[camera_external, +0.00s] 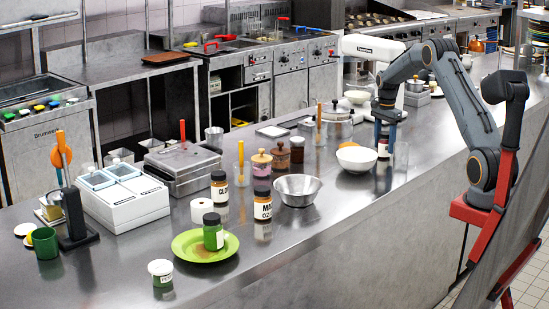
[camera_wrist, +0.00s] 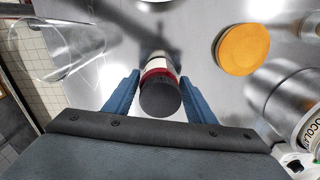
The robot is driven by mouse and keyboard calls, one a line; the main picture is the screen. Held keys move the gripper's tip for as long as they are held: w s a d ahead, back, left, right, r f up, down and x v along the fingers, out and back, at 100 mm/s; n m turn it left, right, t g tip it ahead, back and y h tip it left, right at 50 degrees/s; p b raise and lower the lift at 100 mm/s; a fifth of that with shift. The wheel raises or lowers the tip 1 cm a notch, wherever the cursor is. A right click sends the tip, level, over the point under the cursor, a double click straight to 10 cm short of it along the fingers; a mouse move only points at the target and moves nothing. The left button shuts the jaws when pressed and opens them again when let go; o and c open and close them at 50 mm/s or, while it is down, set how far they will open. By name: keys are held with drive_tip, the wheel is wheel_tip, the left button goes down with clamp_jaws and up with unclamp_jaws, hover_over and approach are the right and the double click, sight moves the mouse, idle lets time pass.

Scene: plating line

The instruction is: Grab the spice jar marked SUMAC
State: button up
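A small jar with a dark cap, a red band and a pale label stands on the steel counter in the wrist view (camera_wrist: 159,97); its label cannot be read there. In the external view the jar (camera_external: 383,149) shows small below my gripper (camera_external: 384,134), partly hidden by it. In the wrist view my gripper (camera_wrist: 160,82) points down with its two blue fingers on either side of the jar. The fingers look open, with narrow gaps beside the jar. The word SUMAC is not legible on any jar.
A white bowl (camera_external: 357,158) stands just left of my gripper. Labelled jars (camera_external: 219,187) and a green plate (camera_external: 190,256) are further left. In the wrist view, an orange disc (camera_wrist: 242,50), a clear glass (camera_wrist: 60,48) and a labelled container (camera_wrist: 306,128) surround the jar.

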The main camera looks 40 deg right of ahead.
drive_tip(key=c, duration=0.8)
